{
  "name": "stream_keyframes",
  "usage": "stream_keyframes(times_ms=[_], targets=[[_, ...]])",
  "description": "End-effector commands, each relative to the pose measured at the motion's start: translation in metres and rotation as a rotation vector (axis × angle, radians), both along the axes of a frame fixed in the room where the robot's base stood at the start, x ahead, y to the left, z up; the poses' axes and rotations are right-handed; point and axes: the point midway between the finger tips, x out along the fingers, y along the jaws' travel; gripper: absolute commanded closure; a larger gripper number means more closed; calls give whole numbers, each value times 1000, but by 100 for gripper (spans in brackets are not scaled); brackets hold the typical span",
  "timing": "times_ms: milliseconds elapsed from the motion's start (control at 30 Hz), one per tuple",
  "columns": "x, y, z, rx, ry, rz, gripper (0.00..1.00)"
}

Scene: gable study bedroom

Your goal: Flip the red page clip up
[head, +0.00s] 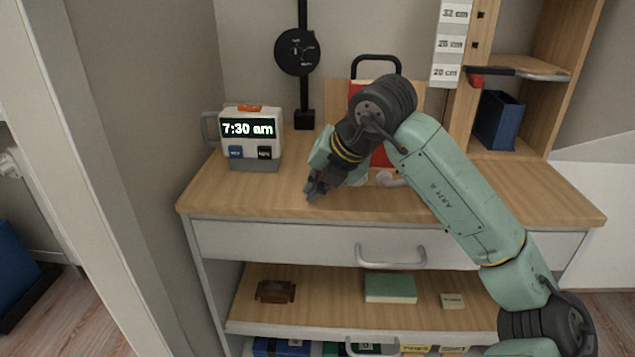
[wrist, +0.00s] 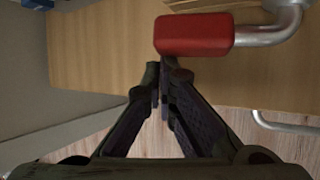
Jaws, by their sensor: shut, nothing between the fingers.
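A red, rounded block (wrist: 193,34), which looks like the page clip, sits on the end of a bent grey metal rod (wrist: 270,33) in the wrist view. My gripper (wrist: 159,80) is shut and empty, its fingertips just below and left of the block in that picture, seemingly apart from it. In the head view my gripper (head: 313,190) is low over the front of the desk top. There the grey rod (head: 392,179) shows right of it, while my arm hides the red block. Behind my arm stands a wooden board (head: 405,100) with a red panel (head: 356,96).
A clock (head: 251,137) reading 7:30 am stands on the desk (head: 245,196) at left. A black post with a disc (head: 298,52) stands behind. At right is a wooden shelf unit (head: 521,66) with a blue bin (head: 498,119). The desk's front left is clear.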

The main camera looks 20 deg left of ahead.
Motion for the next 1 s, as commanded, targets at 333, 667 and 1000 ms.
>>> stream_keyframes(times_ms=[333,667,1000], targets=[[0,0,1,6,2,0,100],[1,-2,6,64,18,-1,100],[2,-5,14,163,46,-4,100]])
